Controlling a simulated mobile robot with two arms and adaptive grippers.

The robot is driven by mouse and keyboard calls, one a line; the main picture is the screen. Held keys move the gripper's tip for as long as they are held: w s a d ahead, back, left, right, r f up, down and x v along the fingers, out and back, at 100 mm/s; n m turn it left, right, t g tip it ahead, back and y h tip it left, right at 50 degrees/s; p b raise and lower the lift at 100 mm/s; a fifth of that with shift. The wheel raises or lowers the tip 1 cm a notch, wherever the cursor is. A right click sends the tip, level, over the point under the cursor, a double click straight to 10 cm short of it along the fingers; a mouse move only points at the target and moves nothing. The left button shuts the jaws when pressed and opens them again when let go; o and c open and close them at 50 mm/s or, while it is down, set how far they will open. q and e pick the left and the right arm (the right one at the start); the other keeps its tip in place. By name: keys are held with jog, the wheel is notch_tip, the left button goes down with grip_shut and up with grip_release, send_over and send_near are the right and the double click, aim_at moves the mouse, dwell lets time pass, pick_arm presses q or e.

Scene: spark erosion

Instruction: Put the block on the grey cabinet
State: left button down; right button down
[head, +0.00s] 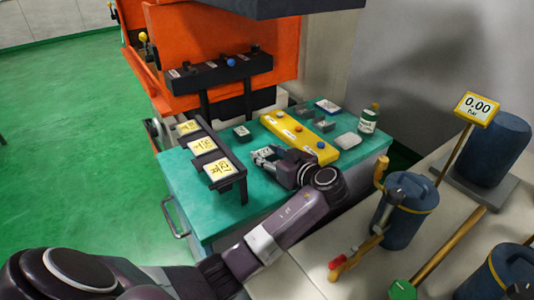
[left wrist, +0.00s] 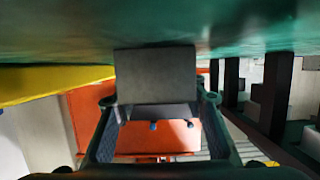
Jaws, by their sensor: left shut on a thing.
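My left gripper (head: 264,156) is low over the teal-topped cabinet (head: 215,215), to the left of the yellow strip. In the left wrist view it is shut on a grey block (left wrist: 155,75), which sits between the fingertips close to the teal surface. Whether the block touches that surface I cannot tell. In the head view the fingers mostly hide the block. I cannot make out for sure which thing is the grey cabinet. My right gripper is not in view.
A yellow strip (head: 299,137) with coloured knobs, small dark blocks (head: 242,132) and a green-white bottle (head: 368,121) stand on the teal top. A black rack with yellow labels (head: 202,144) edges its left. Blue canisters (head: 407,208) stand at the right.

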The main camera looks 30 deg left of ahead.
pick_arm(q)
jog(key=c, duration=1.2)
grip_release()
jog(key=shift+d, duration=0.1)
jog(key=b+v, duration=0.2)
jog(key=v, duration=0.9)
jog(key=shift+w, duration=0.1)
jog(key=shift+s+d+r, duration=0.2)
jog(key=shift+d+r, duration=0.05)
jog(key=shift+d, duration=0.15)
